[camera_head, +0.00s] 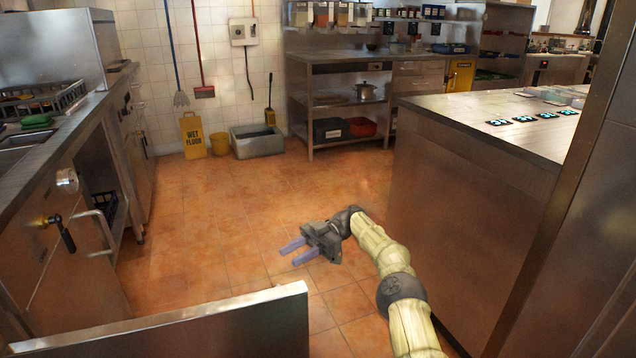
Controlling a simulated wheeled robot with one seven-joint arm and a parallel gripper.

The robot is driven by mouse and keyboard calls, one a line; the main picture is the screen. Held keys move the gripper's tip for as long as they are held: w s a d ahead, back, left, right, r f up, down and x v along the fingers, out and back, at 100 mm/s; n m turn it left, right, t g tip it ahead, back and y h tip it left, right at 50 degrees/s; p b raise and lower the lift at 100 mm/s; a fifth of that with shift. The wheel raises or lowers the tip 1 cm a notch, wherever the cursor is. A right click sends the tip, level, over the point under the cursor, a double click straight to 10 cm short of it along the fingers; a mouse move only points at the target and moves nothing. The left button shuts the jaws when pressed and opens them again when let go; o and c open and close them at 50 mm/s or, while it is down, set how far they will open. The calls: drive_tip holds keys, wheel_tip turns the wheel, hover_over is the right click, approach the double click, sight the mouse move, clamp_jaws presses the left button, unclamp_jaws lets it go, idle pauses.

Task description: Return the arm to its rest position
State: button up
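My gripper (299,251) hangs over the tiled floor in the middle of the view, pointing left. Its two light purple fingers are spread apart with a gap between them, and nothing shows in the gap. My arm stretches from the lower right edge up to the gripper, bent at the wrist. The gripper appears clear of the counters on both sides.
A steel counter (475,190) stands close to the right of my arm. A metal panel edge (215,318) is at the lower left. An appliance with a handle (95,230) is at the left. A wet floor sign (193,136) stands at the back. The tiled floor (240,200) between is clear.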

drive_tip(key=w+a+r+m+t+y+p, duration=0.1)
drive_tip(key=w+a+r+m+t+y, duration=0.2)
drive_tip(key=a+r+m+t+y, duration=0.85)
drive_tip(key=s+d+f+m+t+h, duration=0.25)
drive_tip(key=d+m+t+h, duration=0.2)
drive_tip(key=d+h, duration=0.55)
drive_tip(key=s+d+f+m+t+h, duration=0.1)
drive_tip(key=d+f+m+t+h, duration=0.25)
drive_tip(key=d+t+h, duration=0.45)
drive_tip(key=s+d+f+m+g+h, duration=0.25)
drive_tip(key=s+d, duration=0.25)
drive_tip(key=s, duration=0.4)
drive_tip(key=s+d+f+m+g+h+p, duration=0.15)
drive_tip(key=s+d+g, duration=0.3)
drive_tip(key=s, duration=0.45)
drive_tip(key=s+d+f+m+g+h, duration=0.25)
drive_tip(key=s+d, duration=0.35)
drive_tip(key=s, duration=0.3)
drive_tip(key=w+p+v, duration=0.2)
drive_tip(key=p+v, duration=1)
drive_tip(key=w+r+p+v, duration=0.1)
drive_tip(key=w+p+v, duration=0.2)
drive_tip(key=p+v, duration=0.9)
drive_tip(key=w+p+v, duration=0.3)
drive_tip(key=p+v, duration=0.9)
drive_tip(key=p, duration=0.2)
drive_tip(key=shift+a+r, duration=0.25)
drive_tip(key=shift+r, duration=0.55)
